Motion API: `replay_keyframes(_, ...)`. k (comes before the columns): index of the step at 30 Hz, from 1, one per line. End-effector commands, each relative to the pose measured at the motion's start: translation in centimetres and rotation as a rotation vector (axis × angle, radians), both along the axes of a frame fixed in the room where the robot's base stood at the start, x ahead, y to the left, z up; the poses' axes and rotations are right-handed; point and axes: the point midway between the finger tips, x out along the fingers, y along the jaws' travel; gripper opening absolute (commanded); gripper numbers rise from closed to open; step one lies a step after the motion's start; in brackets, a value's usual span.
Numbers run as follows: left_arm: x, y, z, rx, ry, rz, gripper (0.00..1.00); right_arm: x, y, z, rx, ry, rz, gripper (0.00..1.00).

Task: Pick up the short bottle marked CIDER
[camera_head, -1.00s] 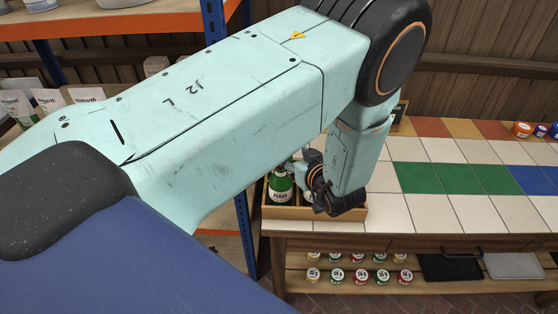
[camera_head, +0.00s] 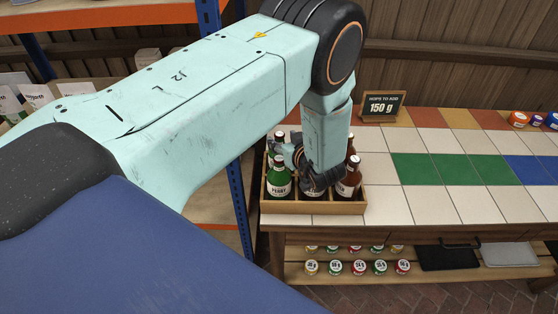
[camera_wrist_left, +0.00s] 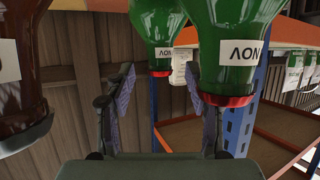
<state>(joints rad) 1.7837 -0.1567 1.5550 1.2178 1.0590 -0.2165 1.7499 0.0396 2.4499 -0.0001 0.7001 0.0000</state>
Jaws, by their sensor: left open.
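In the head view, a wooden crate (camera_head: 316,207) on the tiled counter holds several bottles. A green bottle (camera_head: 279,180) with a white label stands at its front left, and a brown bottle (camera_head: 349,178) at its front right. I cannot read CIDER on any label. My left gripper (camera_head: 286,154) is low over the crate among the bottle tops, its fingers partly hidden. The upside-down wrist view shows my left gripper (camera_wrist_left: 163,108) open and empty. A red-capped green bottle (camera_wrist_left: 152,22) lies beyond the gap; another (camera_wrist_left: 236,50) overlaps the right finger; a brown bottle (camera_wrist_left: 20,70) is left.
A sign (camera_head: 381,106) reading 150 g stands at the back of the counter (camera_head: 430,207). Coloured tubs (camera_head: 518,119) are at the far right. Small jars (camera_head: 359,267) and a black tray (camera_head: 448,257) sit on the shelf below. The counter right of the crate is clear.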

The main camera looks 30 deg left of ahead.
Motion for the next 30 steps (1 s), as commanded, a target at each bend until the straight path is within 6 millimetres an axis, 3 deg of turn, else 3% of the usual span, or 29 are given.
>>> replay_keyframes(4, 0.76, 1.37, -0.55, 0.0, -0.001, 0.004, 0.55, -0.02, -0.01, 0.08, 0.0, 0.0, -0.001, 0.4)
replay_keyframes(12, 0.98, 1.63, -0.64, 0.0, 0.001, 0.002, 0.55, 0.0, 0.0, 0.07, 0.0, 0.0, 0.0, 0.4)
replay_keyframes(30, 0.94, 1.59, -0.7, -0.001, 0.002, 0.002, 0.04, 0.01, 0.0, 0.06, 0.0, 0.0, -0.001, 0.4)
